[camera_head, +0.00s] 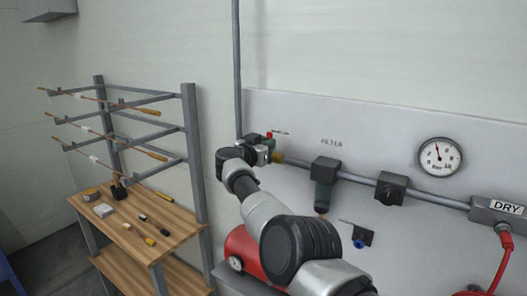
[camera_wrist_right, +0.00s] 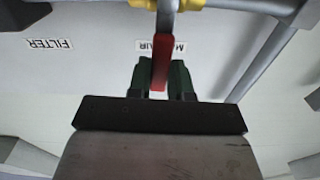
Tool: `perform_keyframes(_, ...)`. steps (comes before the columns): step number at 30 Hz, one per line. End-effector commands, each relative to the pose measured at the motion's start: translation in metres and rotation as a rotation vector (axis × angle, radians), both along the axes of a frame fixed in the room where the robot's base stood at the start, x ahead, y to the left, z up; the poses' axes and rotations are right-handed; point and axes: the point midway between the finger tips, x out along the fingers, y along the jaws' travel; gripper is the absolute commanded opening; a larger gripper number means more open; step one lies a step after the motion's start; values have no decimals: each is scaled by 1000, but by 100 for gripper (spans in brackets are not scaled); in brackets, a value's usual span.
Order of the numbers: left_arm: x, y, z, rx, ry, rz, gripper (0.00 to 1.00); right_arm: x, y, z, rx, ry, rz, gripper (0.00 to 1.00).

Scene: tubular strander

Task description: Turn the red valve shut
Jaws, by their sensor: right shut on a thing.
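The red valve handle (camera_head: 269,135) shows as a small red bit on the pipe at the left end of the wall panel. In the right wrist view the red lever (camera_wrist_right: 160,62) hangs from a grey stem beside a yellow fitting (camera_wrist_right: 143,4). My right gripper (camera_head: 268,147) is at the valve. In the wrist view its green fingers (camera_wrist_right: 161,78) are shut on the lever, one on each side. My arm and gripper hide most of the valve body in the head view. My left gripper is in neither view.
The pipe continues right past the FILTER unit (camera_head: 325,170), a black block (camera_head: 391,188), a gauge (camera_head: 440,157) and the DRY block (camera_head: 497,211). A red tank (camera_head: 240,247) stands below. A wooden bench (camera_head: 147,262) with tools and a rod rack (camera_head: 193,140) stand left.

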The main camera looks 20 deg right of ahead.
Motion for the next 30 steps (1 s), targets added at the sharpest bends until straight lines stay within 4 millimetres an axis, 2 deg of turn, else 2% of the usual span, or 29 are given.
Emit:
perform_keyframes(9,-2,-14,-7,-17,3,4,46,1,-3,0,-30,41,-1,0)
perform_keyframes(23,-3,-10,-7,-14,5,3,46,1,-3,1,-36,48,-2,0)
perform_keyframes(24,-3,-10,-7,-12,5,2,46,1,-3,1,-37,49,-2,21)
perform_keyframes(29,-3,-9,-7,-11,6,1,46,1,-3,1,-36,47,-2,46)
perform_keyframes(30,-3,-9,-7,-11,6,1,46,1,-3,0,-36,47,-2,46)
